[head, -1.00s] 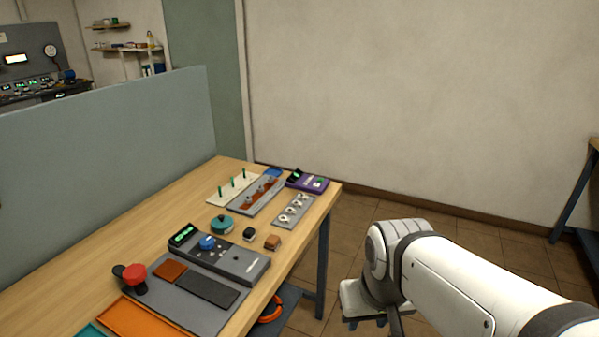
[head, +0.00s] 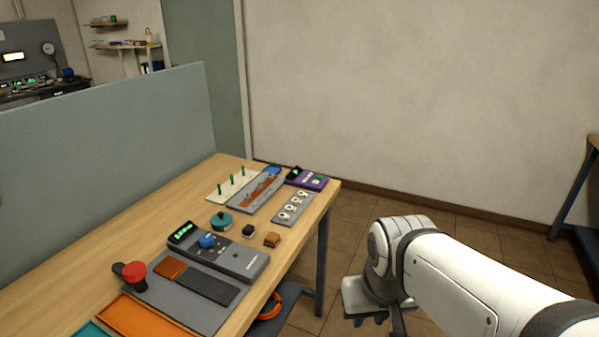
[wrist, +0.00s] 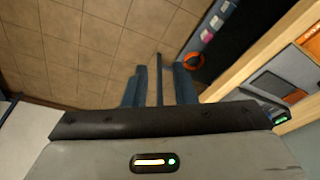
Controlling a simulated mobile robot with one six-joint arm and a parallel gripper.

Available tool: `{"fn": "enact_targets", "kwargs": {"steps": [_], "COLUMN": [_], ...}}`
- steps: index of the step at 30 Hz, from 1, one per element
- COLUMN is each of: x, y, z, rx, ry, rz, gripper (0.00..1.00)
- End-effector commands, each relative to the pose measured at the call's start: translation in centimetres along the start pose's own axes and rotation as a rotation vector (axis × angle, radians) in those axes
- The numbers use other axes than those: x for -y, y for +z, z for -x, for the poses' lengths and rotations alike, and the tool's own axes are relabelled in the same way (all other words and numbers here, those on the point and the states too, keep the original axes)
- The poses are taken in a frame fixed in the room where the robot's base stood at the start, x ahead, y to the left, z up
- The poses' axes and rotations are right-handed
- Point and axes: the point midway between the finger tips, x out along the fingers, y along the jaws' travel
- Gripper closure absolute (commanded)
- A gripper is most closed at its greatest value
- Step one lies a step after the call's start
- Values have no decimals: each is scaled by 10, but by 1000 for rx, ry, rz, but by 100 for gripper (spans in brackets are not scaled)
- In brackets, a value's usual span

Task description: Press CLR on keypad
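A small purple unit (head: 307,181) with a dark screen lies at the far right corner of the wooden table in the head view. A grey unit (head: 222,252) with a green display and a blue knob lies nearer. I cannot read a CLR label on either, so I cannot tell which is the keypad. My gripper (head: 369,320) hangs off the right side of the table, over the floor and apart from both units. In the wrist view my gripper (wrist: 160,88) shows two blue fingers with a gap between them, holding nothing.
The wooden table (head: 150,218) also bears a red mushroom knob (head: 134,272), an orange tray (head: 140,320), a teal round knob (head: 221,221) and a board with green pegs (head: 224,187). A grey partition (head: 110,150) stands behind the table.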

Motion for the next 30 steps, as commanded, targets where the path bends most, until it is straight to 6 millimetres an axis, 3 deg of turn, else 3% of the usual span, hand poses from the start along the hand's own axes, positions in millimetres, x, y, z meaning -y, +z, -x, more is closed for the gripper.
{"fn": "enact_targets", "kwargs": {"steps": [9,30], "x": [0,0], "y": [0,0], "z": [0,0], "rx": [0,0], "ry": [0,0], "rz": [0,0], "gripper": [100,100]}}
